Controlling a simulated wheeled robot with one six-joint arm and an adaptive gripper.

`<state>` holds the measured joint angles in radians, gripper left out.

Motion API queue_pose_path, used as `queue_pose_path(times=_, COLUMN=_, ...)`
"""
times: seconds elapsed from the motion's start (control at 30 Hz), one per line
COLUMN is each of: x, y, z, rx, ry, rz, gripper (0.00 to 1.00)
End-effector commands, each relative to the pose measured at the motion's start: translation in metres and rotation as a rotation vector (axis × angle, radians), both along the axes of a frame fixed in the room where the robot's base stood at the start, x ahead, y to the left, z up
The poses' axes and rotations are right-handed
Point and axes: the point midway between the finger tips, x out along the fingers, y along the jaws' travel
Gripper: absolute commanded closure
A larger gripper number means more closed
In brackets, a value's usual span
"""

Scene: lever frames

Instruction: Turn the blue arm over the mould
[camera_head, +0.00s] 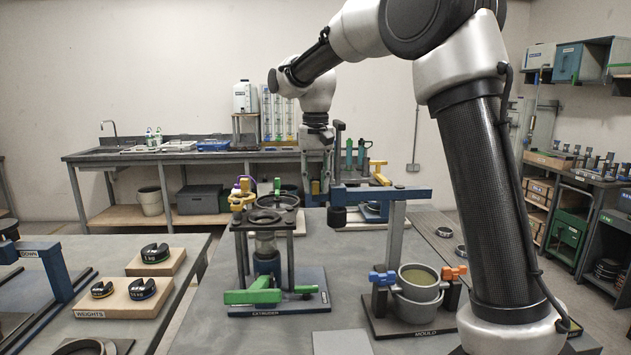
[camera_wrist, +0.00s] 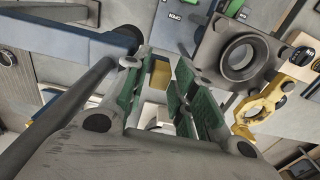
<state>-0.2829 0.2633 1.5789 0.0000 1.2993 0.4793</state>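The blue arm (camera_head: 385,193) sits level on a grey post (camera_head: 396,245) in the head view. It reaches left from the post, with a dark cylinder (camera_head: 337,215) under its left end. My gripper (camera_head: 317,188) points down by the arm's left end. In the wrist view my gripper's green-padded fingers (camera_wrist: 162,98) are apart with nothing held. A blue bar (camera_wrist: 65,42), apparently the same arm, lies to their left.
The extruder (camera_head: 265,250), with green and yellow handles, stands left of the mould. Its round opening seems to show in the wrist view (camera_wrist: 243,57). Weights (camera_head: 142,288) lie on wooden blocks at left. A grey plate (camera_head: 342,343) lies at the table's front.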

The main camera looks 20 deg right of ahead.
Motion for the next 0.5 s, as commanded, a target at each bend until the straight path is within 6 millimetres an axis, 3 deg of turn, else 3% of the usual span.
queue_pose_path(times=0.1, x=0.0001, y=0.0, z=0.0001, rx=0.0, ry=0.0, rz=0.0, gripper=0.73)
queue_pose_path(times=0.27, x=0.0001, y=0.0, z=0.0002, rx=0.0, ry=0.0, rz=0.0, gripper=1.0)
queue_pose_path(times=0.5, x=-0.0006, y=0.0002, z=0.0002, rx=0.0, ry=0.0, rz=0.003, gripper=1.0)
